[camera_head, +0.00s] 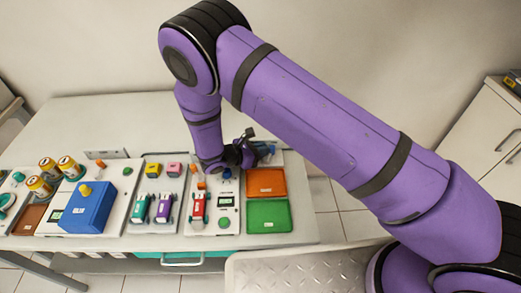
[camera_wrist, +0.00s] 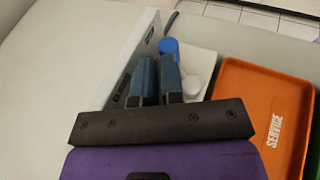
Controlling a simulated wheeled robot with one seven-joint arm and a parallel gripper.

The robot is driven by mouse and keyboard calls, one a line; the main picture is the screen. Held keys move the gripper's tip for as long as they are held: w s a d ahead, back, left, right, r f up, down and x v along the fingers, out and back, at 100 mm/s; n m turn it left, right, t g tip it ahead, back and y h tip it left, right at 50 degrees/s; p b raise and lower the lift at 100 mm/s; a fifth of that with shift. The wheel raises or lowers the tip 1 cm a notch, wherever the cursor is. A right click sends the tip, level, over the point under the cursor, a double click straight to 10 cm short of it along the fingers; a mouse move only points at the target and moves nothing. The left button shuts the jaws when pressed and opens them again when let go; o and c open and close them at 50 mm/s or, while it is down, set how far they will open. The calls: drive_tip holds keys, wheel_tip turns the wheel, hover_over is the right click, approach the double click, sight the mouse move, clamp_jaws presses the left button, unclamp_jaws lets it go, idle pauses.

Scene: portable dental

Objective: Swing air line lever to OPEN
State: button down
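The air line lever cannot be made out for certain. A blue part (camera_head: 268,150) shows beside my gripper at the back right of the bench. My gripper (camera_head: 247,147) is low over the back of the bench, behind the orange tray. In the wrist view my gripper (camera_wrist: 158,75) has its two blue-grey fingers close together, with nothing seen between them. Contact with the knob cannot be told.
An orange tray (camera_wrist: 270,75) marked SERVICE lies right of the fingers; a green tray (camera_head: 268,216) is in front of it. A blue box (camera_head: 88,208), cans and small coloured blocks fill the bench's left side.

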drive_tip(key=shift+w+d, duration=0.3)
drive_tip(key=shift+d, duration=0.1)
idle(0.3)
drive_tip(key=shift+s, duration=0.1)
drive_tip(key=shift+s+a, duration=0.25)
drive_tip(key=shift+s, duration=0.4)
drive_tip(key=r, duration=0.3)
drive_tip(key=shift+w+d+r, duration=0.1)
drive_tip(key=shift+w+r, duration=0.1)
drive_tip(key=s+d, duration=0.2)
drive_tip(key=s, duration=0.5)
drive_tip(key=s+d+r, duration=0.1)
drive_tip(key=s, duration=0.7)
drive_tip(key=shift+s+d+r, duration=0.2)
drive_tip(key=shift+d+r, duration=0.1)
drive_tip(key=shift+d, duration=0.1)
